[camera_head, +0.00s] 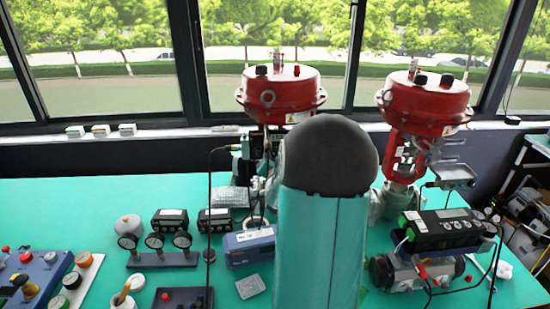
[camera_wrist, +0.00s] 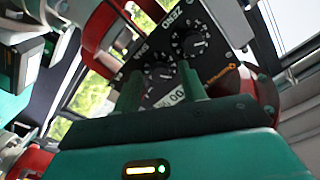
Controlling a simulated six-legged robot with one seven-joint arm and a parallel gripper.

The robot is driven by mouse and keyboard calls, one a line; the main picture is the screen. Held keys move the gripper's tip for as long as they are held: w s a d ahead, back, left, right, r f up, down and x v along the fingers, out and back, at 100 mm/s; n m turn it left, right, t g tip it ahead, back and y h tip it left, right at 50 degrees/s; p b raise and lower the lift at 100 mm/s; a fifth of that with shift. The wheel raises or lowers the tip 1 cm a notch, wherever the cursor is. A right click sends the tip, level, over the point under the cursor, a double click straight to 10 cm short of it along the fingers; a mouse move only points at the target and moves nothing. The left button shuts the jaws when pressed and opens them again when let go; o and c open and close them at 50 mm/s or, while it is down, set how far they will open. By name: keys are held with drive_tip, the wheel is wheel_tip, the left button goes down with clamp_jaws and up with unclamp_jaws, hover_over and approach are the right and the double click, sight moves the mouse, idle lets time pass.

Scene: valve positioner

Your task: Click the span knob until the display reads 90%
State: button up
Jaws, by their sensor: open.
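In the wrist view, a dark valve positioner panel (camera_wrist: 215,62) is tilted in the picture, with two round black knobs. The span knob (camera_wrist: 158,74), labelled SPAN, shows between the two teal fingers of my gripper (camera_wrist: 161,75). My gripper is open; whether the fingertips touch the knob cannot be told. The zero knob (camera_wrist: 191,45), labelled ZERO, is above and right of it. A pale display (camera_wrist: 170,98) shows below the span knob, partly covered by the fingers; "00" shows, but the full reading is unclear. In the head view my arm hides my gripper and this panel.
Two red valve actuators stand at the window, left (camera_head: 281,92) and right (camera_head: 425,103). A black device (camera_head: 440,231) sits at the right of the green table (camera_head: 60,205). Gauges (camera_head: 155,241), boxes and a blue button panel (camera_head: 40,275) occupy the left.

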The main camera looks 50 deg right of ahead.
clamp_jaws()
drive_tip(key=shift+n, duration=0.3)
drive_tip(key=shift+n, duration=2.6)
unclamp_jaws()
